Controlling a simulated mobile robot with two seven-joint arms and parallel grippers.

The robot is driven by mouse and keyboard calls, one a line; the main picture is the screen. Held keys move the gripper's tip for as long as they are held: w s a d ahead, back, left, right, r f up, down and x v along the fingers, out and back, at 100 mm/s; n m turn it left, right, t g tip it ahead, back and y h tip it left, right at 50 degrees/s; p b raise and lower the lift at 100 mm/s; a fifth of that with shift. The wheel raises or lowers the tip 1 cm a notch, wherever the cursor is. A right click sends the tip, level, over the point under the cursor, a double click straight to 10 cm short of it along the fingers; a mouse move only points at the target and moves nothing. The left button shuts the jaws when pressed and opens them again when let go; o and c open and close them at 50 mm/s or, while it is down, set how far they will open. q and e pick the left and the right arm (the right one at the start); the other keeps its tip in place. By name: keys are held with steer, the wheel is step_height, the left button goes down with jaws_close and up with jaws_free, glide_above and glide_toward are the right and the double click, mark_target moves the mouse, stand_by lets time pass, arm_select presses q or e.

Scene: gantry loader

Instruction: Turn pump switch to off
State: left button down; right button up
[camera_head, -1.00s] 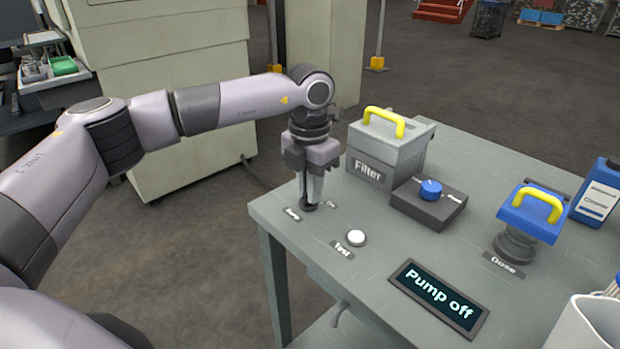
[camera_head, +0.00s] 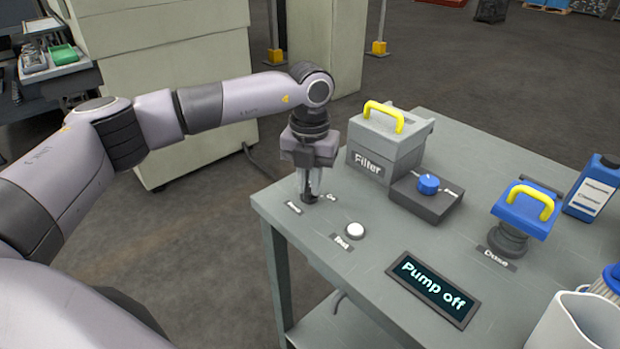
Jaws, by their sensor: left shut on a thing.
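My left gripper (camera_head: 309,194) points down at the left corner of the grey table. It is shut on the small dark pump switch (camera_head: 309,199), which is mostly hidden between the fingers. Small labels lie on either side of the switch; the right one seems to read "On", and the left one is too blurred to read surely. The display (camera_head: 434,287) on the table reads "Pump off". My right gripper is not in view.
The grey table (camera_head: 375,250) also bears a white Test button (camera_head: 355,231), a Filter box (camera_head: 385,145) with a yellow handle, a blue knob (camera_head: 428,184) on a dark box, a blue Dose pump (camera_head: 522,212), a blue bottle (camera_head: 594,188) and a white container (camera_head: 572,325).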

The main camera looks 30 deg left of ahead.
mark_target(310, 187)
arm_select(q)
steer(key=c, duration=1.1)
jaws_free()
steer(key=shift+c, duration=0.2)
steer(key=shift+r+p, duration=0.5)
steer(key=shift+r, duration=3.1)
